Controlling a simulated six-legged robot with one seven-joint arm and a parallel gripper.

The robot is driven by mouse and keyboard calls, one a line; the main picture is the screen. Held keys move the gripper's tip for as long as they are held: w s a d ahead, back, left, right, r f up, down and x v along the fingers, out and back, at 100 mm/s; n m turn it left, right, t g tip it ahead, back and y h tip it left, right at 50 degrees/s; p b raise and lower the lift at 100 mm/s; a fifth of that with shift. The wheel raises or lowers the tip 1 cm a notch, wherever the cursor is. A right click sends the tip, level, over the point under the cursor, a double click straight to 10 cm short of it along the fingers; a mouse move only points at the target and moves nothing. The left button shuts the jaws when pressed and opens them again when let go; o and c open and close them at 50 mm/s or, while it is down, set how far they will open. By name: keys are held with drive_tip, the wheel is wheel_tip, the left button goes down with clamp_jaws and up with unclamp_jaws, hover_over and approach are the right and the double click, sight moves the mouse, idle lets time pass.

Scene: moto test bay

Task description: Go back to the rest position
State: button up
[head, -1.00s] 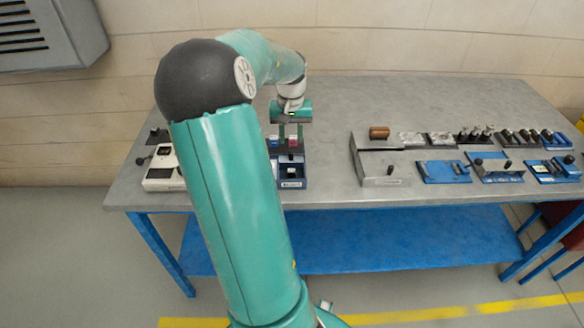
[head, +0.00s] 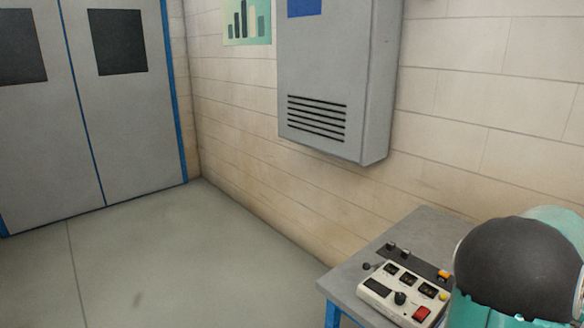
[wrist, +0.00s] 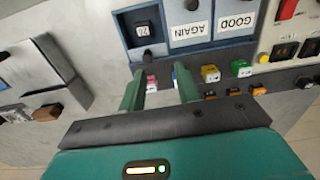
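In the wrist view my gripper (wrist: 158,74) has its two green fingers apart, with nothing seen held between them. It hangs above the bench, in front of a blue tray (wrist: 158,54). The tray has sections labelled AGAIN (wrist: 197,25) and GOOD (wrist: 237,18), and a black cube (wrist: 143,29) marked with a number in another section. In the head view only part of my arm shows at the lower right; the gripper is out of that picture.
A white control box (head: 402,296) with a red button stands on the grey bench (head: 432,226). Small coloured blocks, one of them yellow (wrist: 210,73) and one green (wrist: 241,68), lie near the fingers. A grey wall cabinet (head: 335,75) hangs above. Grey doors (head: 85,110) and open floor (head: 170,265) are at left.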

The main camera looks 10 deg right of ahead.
drive_tip(key=w+a+r+n+t, duration=0.1)
drive_tip(key=w+a+r+n, duration=0.15)
drive_tip(key=a, duration=0.55)
drive_tip(key=w+a+r+n+t, duration=0.1)
drive_tip(key=w+a+r, duration=0.25)
drive_tip(key=a, duration=0.45)
drive_tip(key=w+a+r+n+t, duration=0.15)
drive_tip(key=w+a, duration=0.25)
drive_tip(key=a, duration=0.4)
drive_tip(key=s+a+r+n+t, duration=0.1)
drive_tip(key=s+a+n, duration=0.2)
drive_tip(key=a, duration=0.8)
drive_tip(key=s+a+r+n, duration=0.1)
drive_tip(key=s+a+n, duration=0.3)
drive_tip(key=a, duration=0.8)
drive_tip(key=shift+s+r+t, duration=0.25)
drive_tip(key=shift+t, duration=0.1)
drive_tip(key=shift+d, duration=0.25)
